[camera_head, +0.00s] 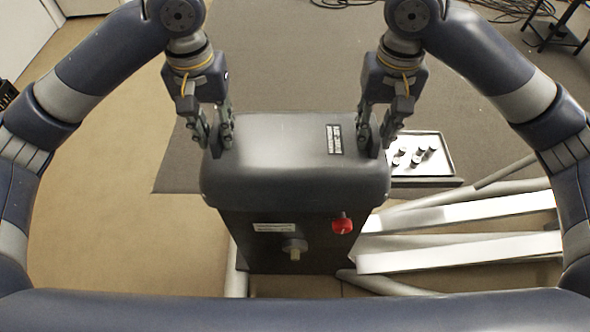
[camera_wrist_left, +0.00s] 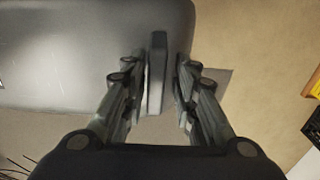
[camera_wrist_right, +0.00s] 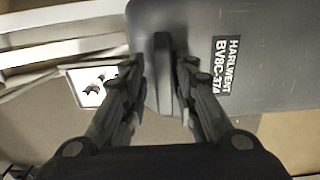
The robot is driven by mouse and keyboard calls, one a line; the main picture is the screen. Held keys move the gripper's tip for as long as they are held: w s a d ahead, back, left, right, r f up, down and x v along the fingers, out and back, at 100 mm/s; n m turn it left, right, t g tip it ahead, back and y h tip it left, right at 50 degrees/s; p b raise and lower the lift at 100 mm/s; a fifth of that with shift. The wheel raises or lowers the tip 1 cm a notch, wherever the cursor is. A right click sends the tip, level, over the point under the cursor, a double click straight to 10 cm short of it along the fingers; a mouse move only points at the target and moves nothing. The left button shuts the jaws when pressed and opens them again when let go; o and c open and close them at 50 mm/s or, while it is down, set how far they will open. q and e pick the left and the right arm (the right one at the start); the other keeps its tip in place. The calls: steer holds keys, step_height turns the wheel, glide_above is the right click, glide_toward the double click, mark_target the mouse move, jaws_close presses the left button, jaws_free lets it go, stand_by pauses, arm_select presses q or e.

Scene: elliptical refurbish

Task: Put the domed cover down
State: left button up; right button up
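The domed cover (camera_head: 290,165) is a dark grey rounded hood with a label on its top right. It sits level over the box-shaped machine body (camera_head: 300,235); I cannot tell if its lower rim touches the body. My left gripper (camera_head: 214,138) is at the cover's left end, its fingers open on either side of an upright handle tab (camera_wrist_left: 157,75). My right gripper (camera_head: 376,142) is at the right end, open around a matching tab (camera_wrist_right: 163,75). Narrow gaps show between fingers and tabs in the wrist views.
The body's front has a red knob (camera_head: 342,224) and a pale stub (camera_head: 294,250). A tray (camera_head: 447,148) with several small dark cylinders lies right of the cover. White and grey beams (camera_head: 470,212) lie at the lower right. Bare floor (camera_head: 110,230) is at the left.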

arm_select(q)
steer(key=shift+d, duration=0.15)
arm_select(e)
steer(key=shift+a, duration=0.15)
arm_select(q)
steer(key=shift+r, duration=0.1)
steer(key=shift+r, duration=0.25)
arm_select(e)
steer(key=shift+r, duration=0.15)
arm_select(q)
step_height(320, 180, up, 11)
steer(key=shift+r, duration=0.15)
arm_select(e)
step_height(320, 180, up, 12)
stand_by(0.4)
stand_by(0.5)
